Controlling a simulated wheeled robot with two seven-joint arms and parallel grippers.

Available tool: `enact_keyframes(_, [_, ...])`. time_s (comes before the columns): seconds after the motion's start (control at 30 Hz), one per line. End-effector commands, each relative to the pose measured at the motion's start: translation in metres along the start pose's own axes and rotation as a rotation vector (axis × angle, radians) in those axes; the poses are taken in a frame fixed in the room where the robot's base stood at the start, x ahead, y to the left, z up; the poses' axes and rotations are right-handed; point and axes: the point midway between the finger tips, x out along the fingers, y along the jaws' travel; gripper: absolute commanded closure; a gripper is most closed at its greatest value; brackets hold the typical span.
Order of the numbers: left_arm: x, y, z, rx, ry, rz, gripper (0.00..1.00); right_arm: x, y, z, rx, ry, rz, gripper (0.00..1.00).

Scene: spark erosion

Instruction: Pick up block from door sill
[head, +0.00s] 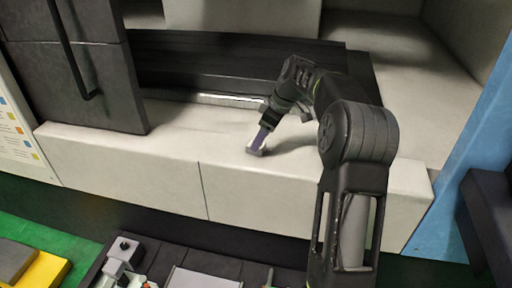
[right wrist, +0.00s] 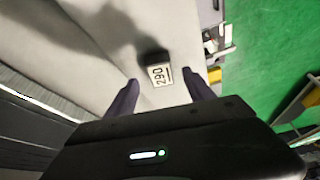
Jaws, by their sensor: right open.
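The block (right wrist: 158,72) is small, with a dark top and a pale face marked "290" in the right wrist view. It lies on the pale door sill (head: 150,160), near the sill's front edge. My right gripper (right wrist: 160,95) is open, with one dark purple finger to each side of the block's near end and a gap on both sides. In the head view my right gripper (head: 257,146) points down at the sill and hides most of the block. My left gripper is not in view.
A dark door panel with a handle (head: 75,60) stands at the left. A dark recess (head: 220,60) lies behind the sill.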

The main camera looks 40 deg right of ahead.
Motion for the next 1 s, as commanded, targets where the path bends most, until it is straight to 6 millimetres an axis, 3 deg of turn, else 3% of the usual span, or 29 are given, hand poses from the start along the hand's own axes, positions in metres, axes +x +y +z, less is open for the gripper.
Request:
enact_keyframes(0.27, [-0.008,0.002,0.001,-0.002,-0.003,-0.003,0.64,0.033,-0.001,-0.001,0.000,0.000,-0.002,0.38])
enact_keyframes(0.87, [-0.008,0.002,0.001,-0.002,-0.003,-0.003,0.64,0.034,-0.001,-0.001,0.000,0.000,0.000,0.38])
enact_keyframes(1.0, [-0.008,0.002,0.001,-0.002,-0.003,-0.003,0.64,0.034,-0.001,-0.001,0.000,0.000,0.000,0.50])
